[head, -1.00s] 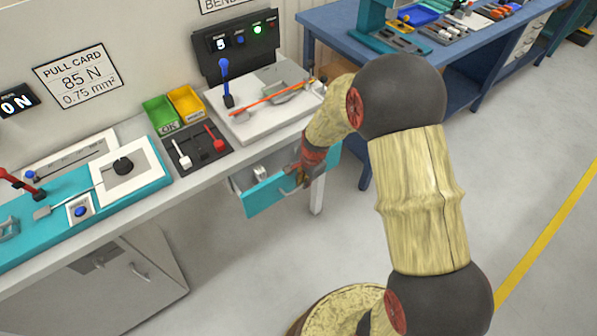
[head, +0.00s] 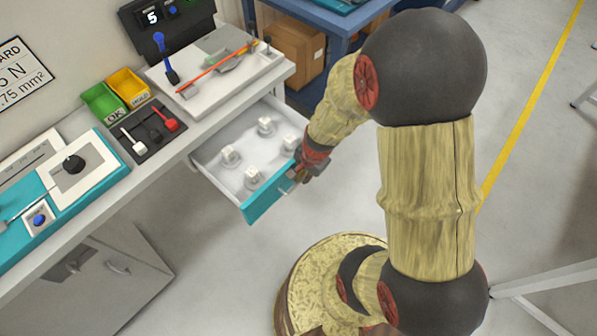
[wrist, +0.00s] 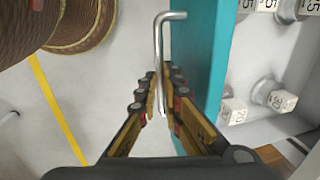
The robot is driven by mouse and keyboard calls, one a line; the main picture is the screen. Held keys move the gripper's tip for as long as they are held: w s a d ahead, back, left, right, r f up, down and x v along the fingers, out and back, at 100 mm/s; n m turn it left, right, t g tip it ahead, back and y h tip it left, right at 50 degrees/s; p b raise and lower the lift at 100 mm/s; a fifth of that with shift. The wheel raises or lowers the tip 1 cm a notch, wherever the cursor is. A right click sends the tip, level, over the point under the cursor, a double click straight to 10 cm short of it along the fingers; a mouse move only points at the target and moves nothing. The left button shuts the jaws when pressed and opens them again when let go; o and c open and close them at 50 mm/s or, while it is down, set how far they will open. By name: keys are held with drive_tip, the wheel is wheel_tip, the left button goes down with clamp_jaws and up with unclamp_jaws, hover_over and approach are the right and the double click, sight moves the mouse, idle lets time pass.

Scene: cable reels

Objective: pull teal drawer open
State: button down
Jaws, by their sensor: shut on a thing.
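The teal drawer (head: 268,196) is pulled out from under the workbench, and its white interior shows. Its teal front also shows in the wrist view (wrist: 206,70). A metal bar handle (wrist: 172,60) is fixed to that front. My gripper (wrist: 163,105) is shut on the handle, with one finger on each side of it. In the head view my gripper (head: 298,178) is at the right part of the drawer front, and its fingers are partly hidden there.
Several white numbered weights (head: 253,178) sit in the drawer. Above, the bench carries a green bin (head: 103,102), a yellow bin (head: 129,88) and a fixture with an orange rod (head: 215,66). A grey cabinet (head: 90,270) stands at lower left. Floor before the drawer is clear.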

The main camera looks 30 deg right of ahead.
drive_tip(key=shift+s, duration=0.1)
drive_tip(key=c, duration=2.2)
unclamp_jaws()
wheel_tip(320, 180, up, 12)
drive_tip(key=s, duration=0.2)
drive_tip(key=shift+d+f, duration=0.15)
drive_tip(key=shift+d, duration=0.25)
